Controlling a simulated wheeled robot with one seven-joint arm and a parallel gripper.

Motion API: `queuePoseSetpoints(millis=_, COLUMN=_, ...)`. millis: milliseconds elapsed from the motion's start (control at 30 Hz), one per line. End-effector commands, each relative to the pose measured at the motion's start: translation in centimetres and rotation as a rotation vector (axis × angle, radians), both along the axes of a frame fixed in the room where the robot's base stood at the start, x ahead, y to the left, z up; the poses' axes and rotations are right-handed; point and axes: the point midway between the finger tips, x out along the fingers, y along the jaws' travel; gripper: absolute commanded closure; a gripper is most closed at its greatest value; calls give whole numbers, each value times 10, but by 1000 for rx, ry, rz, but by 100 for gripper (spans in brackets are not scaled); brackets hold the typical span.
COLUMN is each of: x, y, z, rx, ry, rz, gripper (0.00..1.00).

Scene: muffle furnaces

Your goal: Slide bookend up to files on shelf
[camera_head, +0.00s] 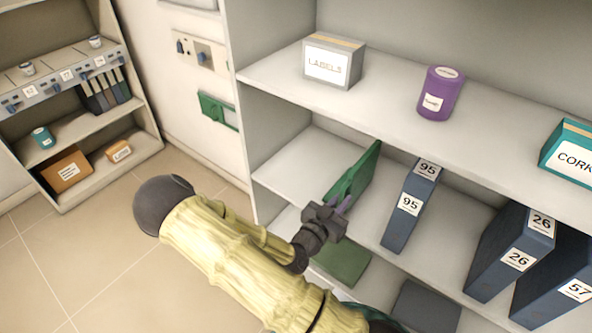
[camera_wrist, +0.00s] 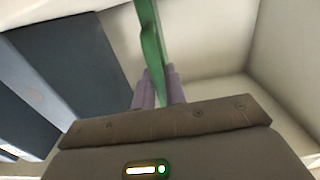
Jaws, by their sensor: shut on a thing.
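The green bookend (camera_head: 362,170) stands on the middle shelf (camera_head: 300,165), at the left of the files. My gripper (camera_head: 338,207) is shut on its upright plate. In the wrist view the bookend (camera_wrist: 150,35) runs between the two purple fingers (camera_wrist: 157,88). The nearest file, a dark blue one marked 95 (camera_head: 402,215), is to its right, with a visible gap between them. Files marked 26 (camera_head: 508,258) and 57 (camera_head: 562,285) stand farther right, apart from file 95. Dark files (camera_wrist: 65,75) fill the left of the wrist view. The bookend's foot is not clearly seen.
The shelf above holds a labels box (camera_head: 335,62), a purple jar (camera_head: 440,93) and a cork box (camera_head: 570,150). A flat green piece (camera_head: 343,262) and a dark box (camera_head: 425,306) show lower down.

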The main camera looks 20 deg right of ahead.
Motion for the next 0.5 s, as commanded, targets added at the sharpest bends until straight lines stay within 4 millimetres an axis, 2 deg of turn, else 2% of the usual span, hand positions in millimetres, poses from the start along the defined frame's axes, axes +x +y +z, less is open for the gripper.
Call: queuePoseSetpoints(millis=500, x=-21, y=-15, z=1, rx=3, ry=8, rz=0, gripper=100)
